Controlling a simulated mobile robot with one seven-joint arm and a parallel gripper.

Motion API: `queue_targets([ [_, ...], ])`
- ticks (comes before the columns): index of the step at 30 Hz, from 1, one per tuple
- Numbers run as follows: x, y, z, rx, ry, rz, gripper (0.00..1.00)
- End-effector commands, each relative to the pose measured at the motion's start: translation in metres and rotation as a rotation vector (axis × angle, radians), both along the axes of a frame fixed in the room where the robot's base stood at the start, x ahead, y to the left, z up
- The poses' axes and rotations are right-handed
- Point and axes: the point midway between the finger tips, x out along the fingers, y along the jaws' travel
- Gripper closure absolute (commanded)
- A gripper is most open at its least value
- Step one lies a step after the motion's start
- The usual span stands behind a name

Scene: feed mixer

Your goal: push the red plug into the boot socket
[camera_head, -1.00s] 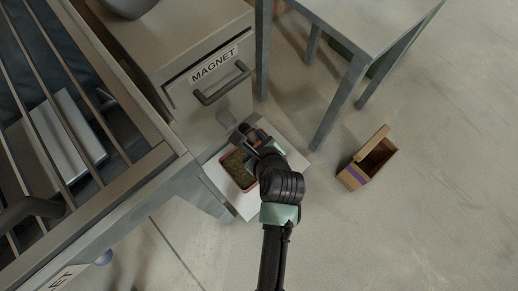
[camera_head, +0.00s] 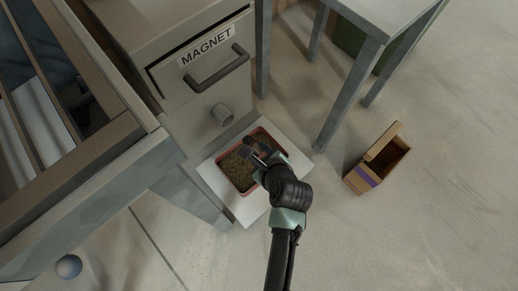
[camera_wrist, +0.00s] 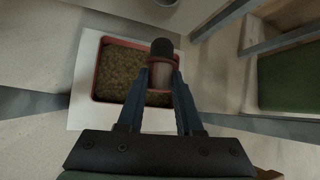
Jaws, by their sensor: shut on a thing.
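My gripper (camera_head: 258,154) is over the shallow red tray in the head view. In the wrist view its fingers (camera_wrist: 161,88) are shut on a short upright cylinder with a dark rounded top and a reddish band, which I take to be the red plug (camera_wrist: 161,48). In the head view the plug is small and hard to make out against the tray. A short grey round spout, seemingly the boot socket (camera_head: 222,114), sticks out of the cabinet front below the MAGNET drawer. Part of it shows at the top of the wrist view (camera_wrist: 166,2). The plug is apart from it.
The red tray (camera_head: 221,179), filled with brown grain, lies on a white sheet (camera_head: 252,211) on the floor. A metal table (camera_head: 366,62) stands to the right with its legs near. An open cardboard box (camera_head: 366,181) sits on clear floor. A drawer handle (camera_head: 219,68) juts above the socket.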

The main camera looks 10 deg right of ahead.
Motion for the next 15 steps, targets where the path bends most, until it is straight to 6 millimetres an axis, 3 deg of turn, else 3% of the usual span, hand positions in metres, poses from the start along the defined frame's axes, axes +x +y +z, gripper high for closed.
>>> queue_targets([
  [15,0.034,0.025,0.001,0.000,-0.001,0.002,1.00],
])
